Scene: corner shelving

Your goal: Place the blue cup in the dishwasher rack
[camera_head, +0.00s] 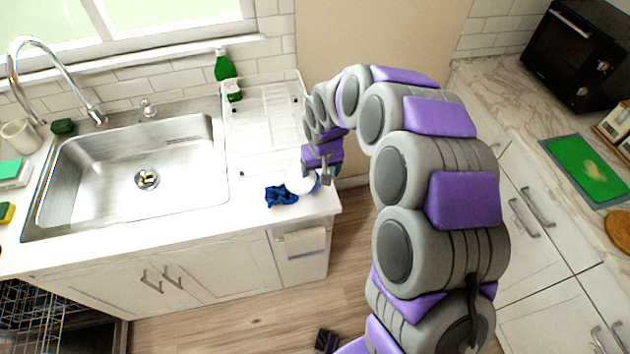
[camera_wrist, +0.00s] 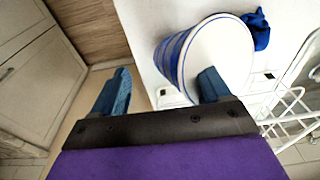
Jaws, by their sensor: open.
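The cup (camera_wrist: 176,62) is white with blue stripes in the wrist view, its pale round face turned right. In the head view it is a small white shape (camera_head: 299,183) at the counter's front right corner, partly hidden by my gripper (camera_head: 322,176). My gripper (camera_wrist: 165,78) is open, with its left finger clear of the cup and its right finger overlapping the pale face. I cannot tell whether that finger touches the cup or is inside it. The dishwasher rack (camera_head: 28,308) shows as dark wire at the lower left of the head view.
A blue cloth (camera_head: 281,195) lies beside the cup. A white wire dish rack (camera_head: 262,128) stands behind it, with a green bottle (camera_head: 224,66) at the back. The sink (camera_head: 135,165) is to the left. Another counter (camera_head: 515,100) is at right; open floor lies between.

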